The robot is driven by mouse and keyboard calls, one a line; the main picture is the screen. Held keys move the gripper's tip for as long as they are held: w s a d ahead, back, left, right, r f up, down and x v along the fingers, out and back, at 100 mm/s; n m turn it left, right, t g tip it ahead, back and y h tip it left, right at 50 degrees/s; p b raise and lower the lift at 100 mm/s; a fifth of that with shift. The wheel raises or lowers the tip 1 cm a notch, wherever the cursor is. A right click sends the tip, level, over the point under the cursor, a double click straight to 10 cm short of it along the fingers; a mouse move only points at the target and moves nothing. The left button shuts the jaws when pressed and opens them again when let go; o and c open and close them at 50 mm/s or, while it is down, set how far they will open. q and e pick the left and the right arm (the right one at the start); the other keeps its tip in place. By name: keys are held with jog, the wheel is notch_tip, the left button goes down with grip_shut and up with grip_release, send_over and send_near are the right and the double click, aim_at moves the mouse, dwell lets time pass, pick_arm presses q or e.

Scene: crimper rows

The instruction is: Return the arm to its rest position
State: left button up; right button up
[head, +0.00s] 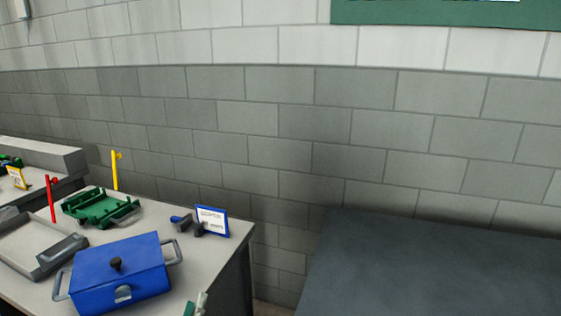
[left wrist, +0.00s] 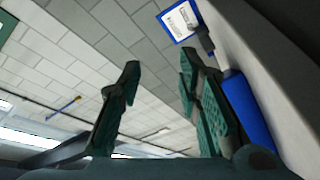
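My left gripper (head: 197,303) just shows at the bottom edge of the head view, right of the blue box. In the left wrist view its two green-padded fingers (left wrist: 160,66) stand apart with nothing between them, so it is open and empty. Most of the left arm is outside the head view. My right gripper is in neither view.
A blue lidded box (head: 90,280) with side handles, a grey tray (head: 22,262), a green holder (head: 97,207), red (head: 52,200) and yellow (head: 115,170) posts and a blue-framed sign (head: 213,220) stand on the light table. A dark surface (head: 440,265) at right is bare.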

pick_arm(q)
jog(key=s+d+f+m+g+h, duration=0.2)
jog(key=s+f+m+g, duration=0.3)
jog(key=s, duration=0.3)
jog(key=s+d+f+m+g+h, duration=0.2)
jog(key=s+d+f+m+g, duration=0.15)
jog(key=s+f+m, duration=0.35)
jog(key=s+a+m+g+y, duration=0.1)
jog(key=s+a+g+y, duration=0.2)
jog(key=s, duration=0.6)
jog(key=s+a+g+y, duration=0.1)
jog(key=s+a+g, duration=0.4)
jog(key=s, duration=0.4)
notch_tip(320, 180, down, 18)
jog(key=s+a+p, duration=0.2)
jog(key=a+p, duration=0.1)
jog(key=s+f+g+p, duration=0.1)
jog(key=s+f, duration=0.8)
jog(key=s, duration=0.4)
jog(key=shift+f+n, duration=0.3)
